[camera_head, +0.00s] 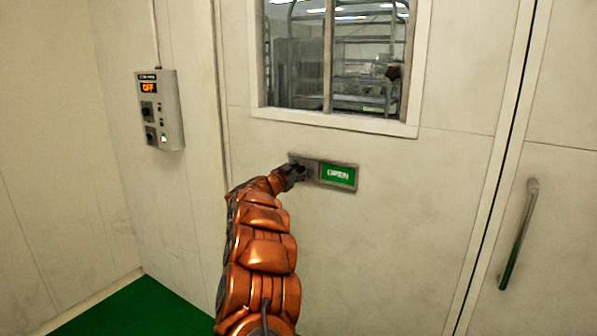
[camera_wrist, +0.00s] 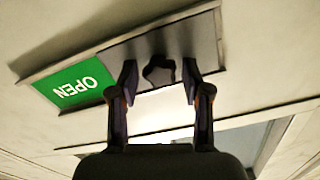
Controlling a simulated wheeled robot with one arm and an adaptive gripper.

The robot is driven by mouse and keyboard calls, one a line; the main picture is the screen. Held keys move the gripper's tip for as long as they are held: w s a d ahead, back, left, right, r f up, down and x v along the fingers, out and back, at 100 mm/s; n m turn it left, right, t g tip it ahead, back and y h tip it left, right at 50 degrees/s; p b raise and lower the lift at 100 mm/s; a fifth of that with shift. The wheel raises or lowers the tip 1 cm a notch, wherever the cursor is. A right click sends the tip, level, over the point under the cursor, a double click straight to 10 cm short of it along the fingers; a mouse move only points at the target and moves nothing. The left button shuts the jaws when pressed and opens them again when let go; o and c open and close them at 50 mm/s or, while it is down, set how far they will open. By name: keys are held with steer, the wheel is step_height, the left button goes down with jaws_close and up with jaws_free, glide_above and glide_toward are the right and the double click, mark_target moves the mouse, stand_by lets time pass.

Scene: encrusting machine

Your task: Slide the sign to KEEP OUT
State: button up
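The sliding sign (camera_head: 338,175) is mounted on the door below the window. It shows a green face reading OPEN on its right part in the head view. In the wrist view the green OPEN face (camera_wrist: 78,88) is at the left, upside down. A grey sliding plate (camera_wrist: 205,40) with a dark knob (camera_wrist: 158,70) covers the other half. My gripper (camera_head: 298,172) is at the left end of the sign. In the wrist view my gripper (camera_wrist: 160,82) has its two fingers apart, one on each side of the knob, with gaps visible. No KEEP OUT lettering is visible.
A control box (camera_head: 160,108) reading OFF is on the wall at left. A window (camera_head: 335,60) with racks behind it is above the sign. A door handle (camera_head: 518,233) is at the right. The door around the sign is flat and clear.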

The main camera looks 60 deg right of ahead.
jaws_close()
stand_by(0.4)
